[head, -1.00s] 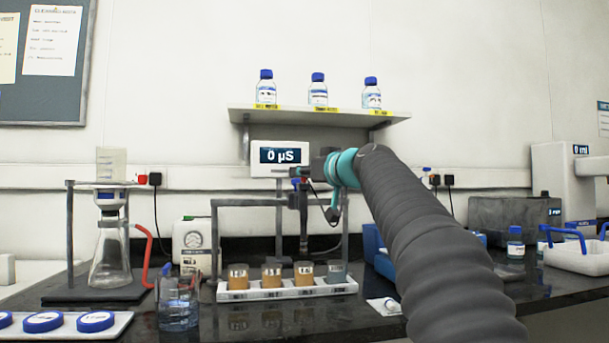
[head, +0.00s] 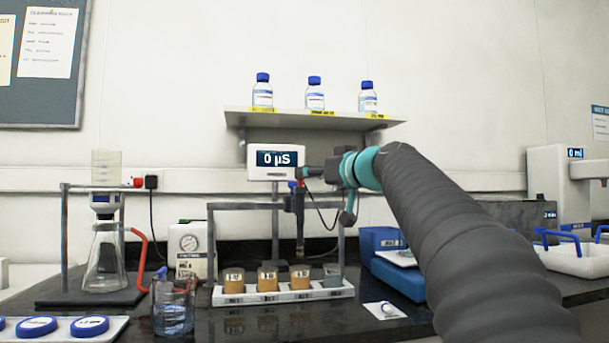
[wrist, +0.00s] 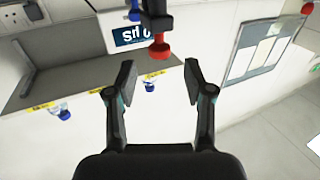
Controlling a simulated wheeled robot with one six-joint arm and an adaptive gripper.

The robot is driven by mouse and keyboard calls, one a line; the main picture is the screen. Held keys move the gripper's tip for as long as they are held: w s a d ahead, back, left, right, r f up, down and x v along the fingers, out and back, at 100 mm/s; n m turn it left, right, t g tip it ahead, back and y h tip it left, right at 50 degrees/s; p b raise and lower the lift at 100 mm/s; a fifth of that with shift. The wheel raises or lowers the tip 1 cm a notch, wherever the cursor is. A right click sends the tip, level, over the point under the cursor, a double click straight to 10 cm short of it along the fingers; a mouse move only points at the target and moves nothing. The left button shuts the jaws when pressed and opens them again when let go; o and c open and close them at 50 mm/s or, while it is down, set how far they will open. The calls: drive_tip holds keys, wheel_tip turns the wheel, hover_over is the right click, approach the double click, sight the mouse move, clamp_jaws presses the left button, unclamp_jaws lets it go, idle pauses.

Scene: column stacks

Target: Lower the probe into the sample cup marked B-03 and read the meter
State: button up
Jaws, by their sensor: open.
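The meter (head: 276,159) reads 0 µS on the wall above the cup rack. The probe (head: 300,215) hangs upright from a holder on the stand, its tip above the cups. The white rack (head: 285,295) holds three amber cups, the left (head: 234,282), middle (head: 268,279) and right (head: 299,278), and a grey-blue one (head: 332,275) at the right end. Their labels are too small to read. My gripper (head: 304,173) is open beside the holder's top. In the wrist view my open fingers (wrist: 160,82) frame empty space below a red-tipped knob (wrist: 159,50).
A filter flask (head: 105,262) with red tubing and a glass beaker (head: 173,308) stand left of the rack. A blue box (head: 385,245) is to its right. A shelf (head: 315,117) with three bottles sits above the meter.

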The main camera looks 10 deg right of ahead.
drive_tip(key=v, duration=0.6)
drive_tip(key=shift+s, duration=0.15)
